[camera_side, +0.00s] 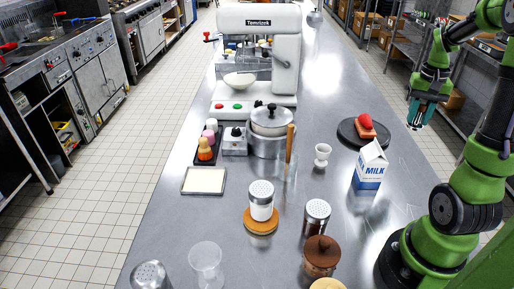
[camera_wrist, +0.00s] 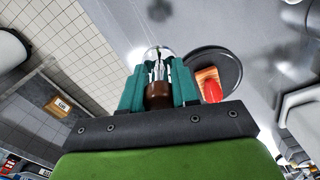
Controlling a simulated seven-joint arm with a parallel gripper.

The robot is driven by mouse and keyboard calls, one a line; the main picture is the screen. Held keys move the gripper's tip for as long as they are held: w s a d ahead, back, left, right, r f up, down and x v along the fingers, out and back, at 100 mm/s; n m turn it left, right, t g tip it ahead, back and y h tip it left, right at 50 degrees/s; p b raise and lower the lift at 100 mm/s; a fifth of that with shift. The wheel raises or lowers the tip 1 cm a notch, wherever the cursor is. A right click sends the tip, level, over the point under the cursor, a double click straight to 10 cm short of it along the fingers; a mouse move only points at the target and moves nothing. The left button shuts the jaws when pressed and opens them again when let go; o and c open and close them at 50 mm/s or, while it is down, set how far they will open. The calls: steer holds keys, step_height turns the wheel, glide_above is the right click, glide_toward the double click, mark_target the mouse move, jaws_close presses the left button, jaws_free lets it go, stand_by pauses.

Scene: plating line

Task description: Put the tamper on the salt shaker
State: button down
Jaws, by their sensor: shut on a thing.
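My gripper (camera_side: 427,98) is raised at the right, above the floor beyond the counter's right edge in the side view. In the wrist view my gripper (camera_wrist: 158,72) is shut on the tamper (camera_wrist: 158,92), which shows as a dark brown part with a shiny part between the teal fingers. Much of the tamper is hidden by the fingers.
A milk carton (camera_side: 370,168), a small white cup (camera_side: 322,155) and a dark round board (camera_side: 347,131) with a red-topped item stand on the right. A brown-filled shaker (camera_side: 316,214), a brown jar (camera_side: 321,256) and a glass (camera_side: 206,262) surround the salt shaker. A pot (camera_side: 268,143) stands behind.

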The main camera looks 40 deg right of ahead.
step_height(320, 180, up, 5)
steer(key=w+a+n, duration=0.8)
steer(key=w+a, duration=0.9)
steer(key=a, duration=0.4)
steer(key=a+n, duration=0.5)
steer(key=a, duration=1.3)
steer(key=s+a+n, duration=0.3)
steer(key=s+a, duration=0.3)
steer(key=a, duration=0.4)
steer(key=s+a+n, duration=0.3)
steer(key=s+a, duration=0.3)
steer(key=a, duration=0.5)
glide_above(146, 273)
step_height(146, 273, down, 7)
steer(key=shift+a+r, duration=0.1)
steer(key=shift+f, duration=1.7)
